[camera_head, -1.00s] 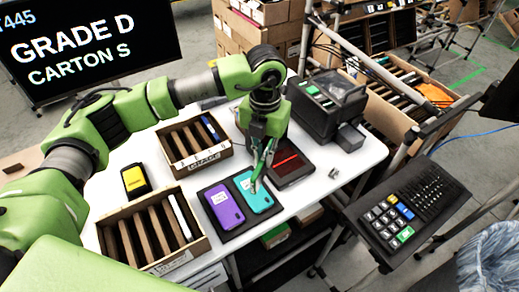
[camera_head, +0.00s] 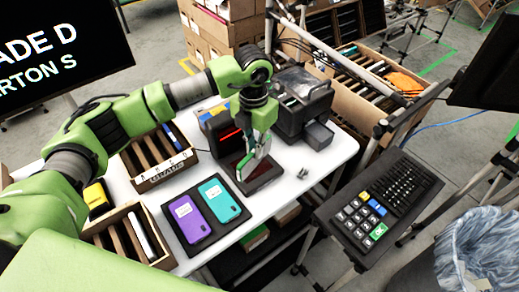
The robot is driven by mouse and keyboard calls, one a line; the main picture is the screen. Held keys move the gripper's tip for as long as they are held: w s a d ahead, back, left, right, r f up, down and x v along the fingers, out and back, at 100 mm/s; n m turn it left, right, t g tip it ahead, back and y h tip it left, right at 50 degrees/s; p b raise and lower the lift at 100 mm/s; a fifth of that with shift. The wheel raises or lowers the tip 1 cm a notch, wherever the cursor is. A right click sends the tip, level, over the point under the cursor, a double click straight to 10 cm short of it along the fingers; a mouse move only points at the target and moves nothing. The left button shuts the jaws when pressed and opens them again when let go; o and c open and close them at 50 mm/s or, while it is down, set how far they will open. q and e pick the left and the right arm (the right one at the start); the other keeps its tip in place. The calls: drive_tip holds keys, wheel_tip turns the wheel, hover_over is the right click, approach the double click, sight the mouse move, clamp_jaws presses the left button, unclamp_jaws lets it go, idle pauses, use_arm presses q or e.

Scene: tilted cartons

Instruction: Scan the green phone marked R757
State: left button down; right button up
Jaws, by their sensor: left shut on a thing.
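My left gripper (camera_head: 259,140) is shut on a thin green phone (camera_head: 248,163), seen nearly edge-on. It holds the phone upright above the dark base of the scanner (camera_head: 228,132), in front of its upright face with a red light line. I cannot read a mark on the phone, and cannot tell if it touches the base. A purple phone (camera_head: 194,221) and a teal phone (camera_head: 221,202), each with a white label, lie side by side on a black mat (camera_head: 197,244). My right gripper is not in view.
Slotted cartons (camera_head: 159,178) and (camera_head: 167,262) stand left on the white table (camera_head: 287,195), near a yellow-and-black device (camera_head: 97,197). A black printer-like machine (camera_head: 300,100) stands behind the scanner. A keypad (camera_head: 375,210) is at the right. A screen (camera_head: 60,45) is partly cropped.

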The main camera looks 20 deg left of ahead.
use_arm(q)
drive_tip(key=shift+w+a+f, duration=0.15)
drive_tip(key=shift+a+f, duration=0.1)
drive_tip(key=shift+a, duration=0.1)
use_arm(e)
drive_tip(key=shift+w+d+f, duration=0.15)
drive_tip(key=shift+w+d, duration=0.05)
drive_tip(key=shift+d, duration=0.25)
use_arm(q)
drive_tip(key=shift+w, duration=0.1)
drive_tip(key=shift+r+p, duration=1.15)
drive_tip(key=shift+r, duration=1.4)
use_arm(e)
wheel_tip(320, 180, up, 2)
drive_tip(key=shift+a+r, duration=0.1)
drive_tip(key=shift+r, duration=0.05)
use_arm(q)
drive_tip(key=shift+f, duration=0.1)
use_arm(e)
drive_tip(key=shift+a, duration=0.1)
